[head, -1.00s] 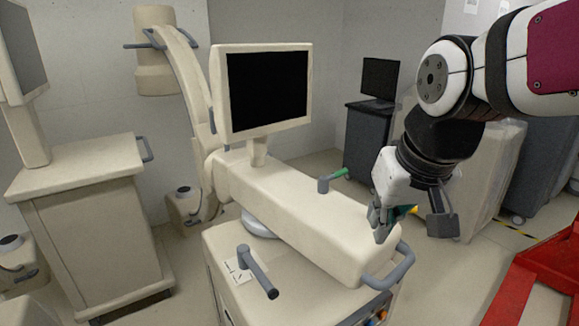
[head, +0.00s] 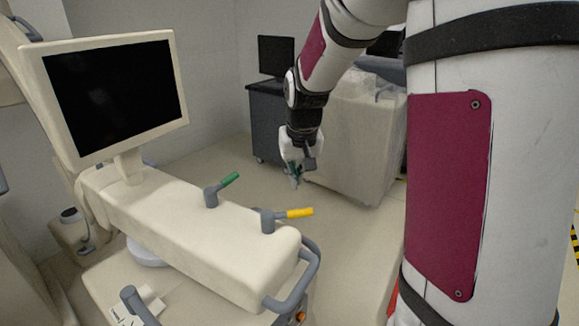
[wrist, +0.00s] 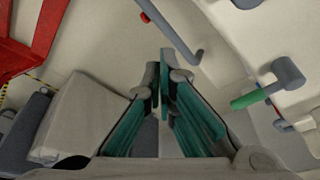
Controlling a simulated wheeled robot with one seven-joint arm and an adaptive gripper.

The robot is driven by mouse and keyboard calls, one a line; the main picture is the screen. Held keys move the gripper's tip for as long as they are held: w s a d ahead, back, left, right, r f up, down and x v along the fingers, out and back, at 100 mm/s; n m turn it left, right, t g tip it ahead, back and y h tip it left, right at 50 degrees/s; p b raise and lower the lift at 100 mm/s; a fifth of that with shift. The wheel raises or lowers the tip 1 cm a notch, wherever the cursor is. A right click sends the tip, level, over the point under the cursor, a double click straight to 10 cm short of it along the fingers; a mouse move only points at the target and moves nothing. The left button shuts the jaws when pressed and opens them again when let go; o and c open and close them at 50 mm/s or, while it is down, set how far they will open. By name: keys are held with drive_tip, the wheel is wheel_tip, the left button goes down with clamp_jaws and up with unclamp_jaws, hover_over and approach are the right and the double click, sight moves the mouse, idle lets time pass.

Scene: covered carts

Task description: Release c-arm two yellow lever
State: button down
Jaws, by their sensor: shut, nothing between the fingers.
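The yellow lever (head: 298,212) sticks out to the right from a grey pivot on top of the cream c-arm body (head: 165,215), near its right end. In the head view, my gripper (head: 296,184) is shut and empty. It appears above and behind the yellow lever in the picture, apart from it. In the wrist view my shut fingers (wrist: 160,72) point past the c-arm's side, and I cannot make out the yellow lever there. A lever with a green handle (head: 229,180) stands left of the yellow one; it also shows in the wrist view (wrist: 250,98).
A black monitor (head: 115,95) stands on the c-arm's left part. A grey push handle (head: 292,290) curves around its right end. A covered cart (head: 350,145) stands behind my gripper. A red-tipped grey rod (wrist: 175,38) shows in the wrist view. Bare floor lies between c-arm and cart.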

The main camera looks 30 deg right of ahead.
drive_tip(key=f, duration=0.1)
drive_tip(key=s+f+p, duration=0.1)
drive_tip(key=f, duration=0.1)
drive_tip(key=s+f+p, duration=0.1)
drive_tip(key=shift+s+a+f, duration=0.15)
drive_tip(key=shift+a+f, duration=0.05)
drive_tip(key=shift+a, duration=0.2)
drive_tip(key=shift+s+a+p, duration=0.1)
drive_tip(key=shift+s+p, duration=0.5)
drive_tip(key=shift+s, duration=0.55)
drive_tip(key=shift+w, duration=0.1)
